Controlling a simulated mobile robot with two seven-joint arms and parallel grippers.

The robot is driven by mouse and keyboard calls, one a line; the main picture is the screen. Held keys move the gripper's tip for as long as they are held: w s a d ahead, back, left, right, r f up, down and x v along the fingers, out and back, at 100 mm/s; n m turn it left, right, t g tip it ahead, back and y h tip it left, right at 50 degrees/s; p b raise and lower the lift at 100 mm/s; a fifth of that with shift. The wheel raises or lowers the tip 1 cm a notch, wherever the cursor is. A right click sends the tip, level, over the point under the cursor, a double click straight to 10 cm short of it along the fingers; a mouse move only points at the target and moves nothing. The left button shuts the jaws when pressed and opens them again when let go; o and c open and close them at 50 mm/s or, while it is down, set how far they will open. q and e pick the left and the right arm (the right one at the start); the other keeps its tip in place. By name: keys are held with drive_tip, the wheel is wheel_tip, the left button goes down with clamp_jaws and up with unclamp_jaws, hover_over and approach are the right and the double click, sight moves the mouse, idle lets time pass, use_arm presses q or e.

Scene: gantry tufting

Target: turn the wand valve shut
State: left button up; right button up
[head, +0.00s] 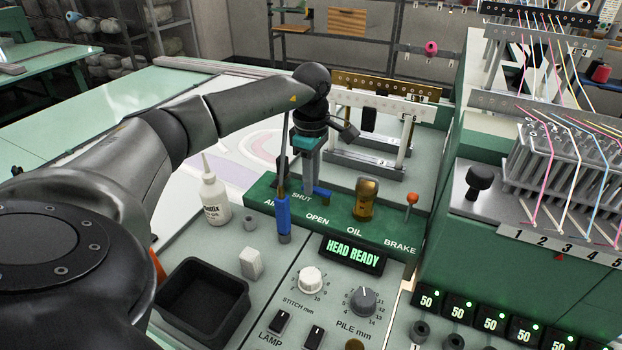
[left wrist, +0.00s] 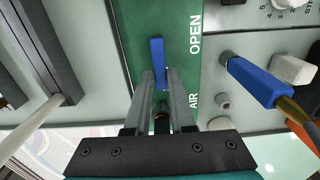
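The wand valve is a blue lever (head: 322,194) on the green panel (head: 390,228), by the labels AIR, SHUT and OPEN. The lever also shows in the left wrist view (left wrist: 157,50), lying along the panel's length on the OPEN side. My left gripper (head: 307,186) points down at the valve. In the left wrist view its fingertips (left wrist: 157,80) are close together at the lever's near end. I cannot tell whether they press on it. A blue-handled wand (head: 284,216) stands just left of the gripper. My right gripper is not in view.
A white oil bottle (head: 214,196) and black bin (head: 203,300) are at left. An amber oil cup (head: 366,198) and orange-tipped brake lever (head: 411,202) stand right of the valve. The display (head: 353,253) reads HEAD READY. A metal frame (head: 370,165) stands behind.

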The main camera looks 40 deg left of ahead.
use_arm(q)
drive_tip(key=o, duration=0.4)
wheel_tip(320, 180, up, 15)
drive_tip(key=shift+r, duration=0.15)
idle(0.4)
idle(0.5)
